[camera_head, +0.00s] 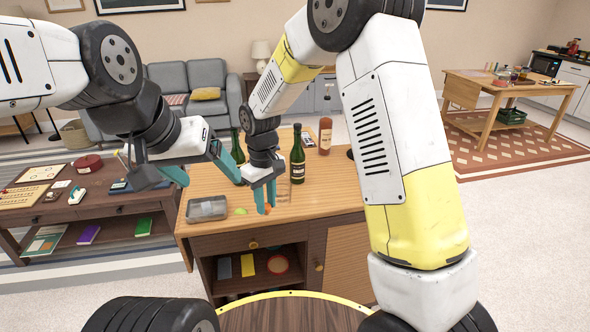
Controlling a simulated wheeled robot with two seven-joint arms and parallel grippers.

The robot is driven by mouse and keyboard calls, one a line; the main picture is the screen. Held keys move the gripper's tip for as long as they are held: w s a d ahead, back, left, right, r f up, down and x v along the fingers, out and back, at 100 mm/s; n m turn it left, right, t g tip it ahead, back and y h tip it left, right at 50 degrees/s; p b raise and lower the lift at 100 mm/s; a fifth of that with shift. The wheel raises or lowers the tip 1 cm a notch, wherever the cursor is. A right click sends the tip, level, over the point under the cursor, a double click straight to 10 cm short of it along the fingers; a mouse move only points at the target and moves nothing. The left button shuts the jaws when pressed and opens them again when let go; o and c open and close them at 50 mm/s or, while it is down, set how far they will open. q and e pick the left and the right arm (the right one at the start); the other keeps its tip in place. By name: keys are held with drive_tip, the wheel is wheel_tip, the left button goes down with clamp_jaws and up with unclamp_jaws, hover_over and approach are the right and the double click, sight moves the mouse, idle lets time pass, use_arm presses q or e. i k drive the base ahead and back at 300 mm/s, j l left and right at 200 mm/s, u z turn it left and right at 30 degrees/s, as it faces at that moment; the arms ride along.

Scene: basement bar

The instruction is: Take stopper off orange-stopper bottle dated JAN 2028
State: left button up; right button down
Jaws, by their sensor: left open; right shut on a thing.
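A dark green bottle (297,158) with a pale label stands upright on the wooden cabinet top. A second green bottle (237,147) stands to its left, partly hidden by my arms. A reddish-orange bottle (325,136) stands behind to the right. No date is legible. My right gripper (265,203) points down, shut, low over the front of the top, with a small orange stopper (267,209) at its fingertips. My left gripper (212,178) is open and empty, to the left of the right one. A small green piece (240,211) lies on the top.
The right front of the top is bare. A low table (110,203) with small objects stands at left. Open shelves below hold several items.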

sight(237, 152)
drive_tip(key=i, duration=1)
